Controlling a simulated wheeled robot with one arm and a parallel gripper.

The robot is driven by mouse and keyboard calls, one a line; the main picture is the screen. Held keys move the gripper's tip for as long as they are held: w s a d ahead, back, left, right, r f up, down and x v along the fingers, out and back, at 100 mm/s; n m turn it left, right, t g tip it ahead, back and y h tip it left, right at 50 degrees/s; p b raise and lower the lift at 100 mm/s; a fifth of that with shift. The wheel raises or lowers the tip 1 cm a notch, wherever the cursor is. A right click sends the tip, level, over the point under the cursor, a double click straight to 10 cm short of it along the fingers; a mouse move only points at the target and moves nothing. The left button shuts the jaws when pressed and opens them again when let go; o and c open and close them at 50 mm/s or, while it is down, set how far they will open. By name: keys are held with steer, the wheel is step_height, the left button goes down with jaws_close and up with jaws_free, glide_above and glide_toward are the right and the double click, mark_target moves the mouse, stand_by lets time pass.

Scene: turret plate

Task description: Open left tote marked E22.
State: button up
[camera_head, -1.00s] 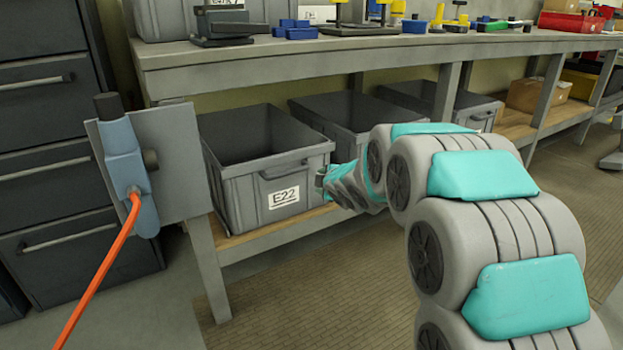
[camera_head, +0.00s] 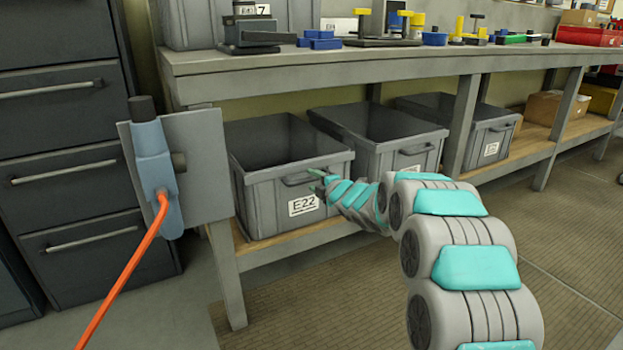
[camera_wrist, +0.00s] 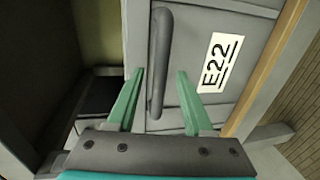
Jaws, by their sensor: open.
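The tote marked E22 (camera_head: 262,196) is a grey open-topped bin on the lower shelf under the workbench, at the left of a row of totes. Its white E22 label (camera_head: 303,205) and dark bar handle (camera_head: 300,180) are on its front face. My gripper (camera_head: 318,180) is at the tote's front, near the right end of the handle. In the wrist view the green fingers (camera_wrist: 157,88) are open, with the lower end of the handle (camera_wrist: 161,60) between them. I cannot tell whether either finger touches it. The label (camera_wrist: 219,62) lies right of the right finger.
Other grey totes (camera_head: 400,158) stand to the right on the wooden shelf (camera_head: 300,237). A bench leg (camera_head: 226,275) is at the left front. A blue tool with an orange hose (camera_head: 150,165) hangs by a grey plate. Dark drawers (camera_head: 70,150) are at far left; floor at front right is clear.

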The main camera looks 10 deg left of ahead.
steer(key=shift+x, duration=0.85)
steer(key=shift+w+a, duration=0.25)
steer(key=shift+w, duration=0.05)
steer(key=shift+s, duration=0.15)
jaws_close()
steer(key=shift+r, duration=0.1)
steer(key=shift+d+r, duration=0.1)
steer(key=shift+r, duration=0.05)
